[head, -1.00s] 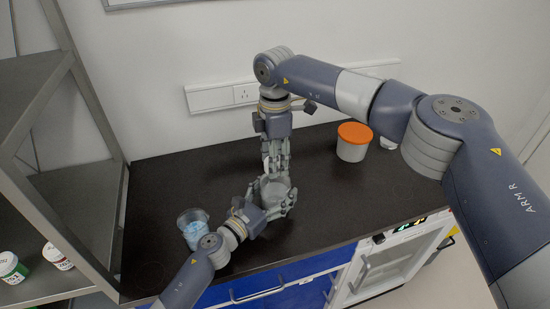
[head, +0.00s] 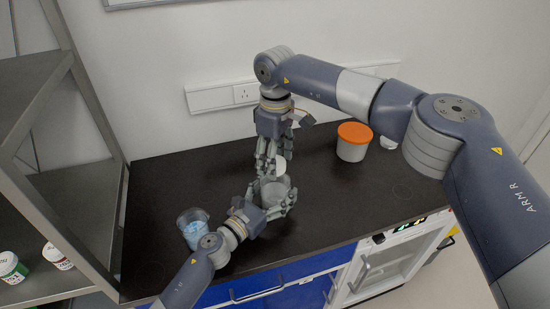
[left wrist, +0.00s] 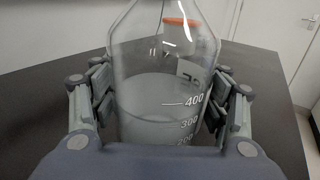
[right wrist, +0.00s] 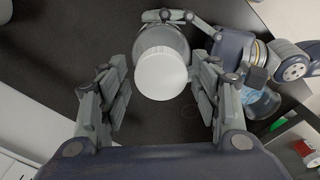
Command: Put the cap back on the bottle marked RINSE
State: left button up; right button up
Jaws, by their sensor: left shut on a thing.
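The clear glass bottle (head: 275,191) stands on the dark bench with pale liquid inside; its body with graduations fills the left wrist view (left wrist: 160,100). My left gripper (head: 272,200) is shut around the bottle's body. A white cap (right wrist: 161,73) appears over the bottle's mouth in the right wrist view and just above the bottle in the head view (head: 280,165). I cannot tell whether it is fully seated. My right gripper (right wrist: 161,92) is open around the cap, with gaps on both sides. The RINSE marking cannot be read; part of a label shows through the glass.
A beaker with blue contents (head: 192,228) stands left of the bottle, near my left arm. A white tub with an orange lid (head: 353,141) stands at the back right. A metal shelf (head: 70,185) with labelled jars bounds the left.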

dwell(0.3)
jog(key=shift+r, duration=2.2)
jog(key=shift+c, duration=0.2)
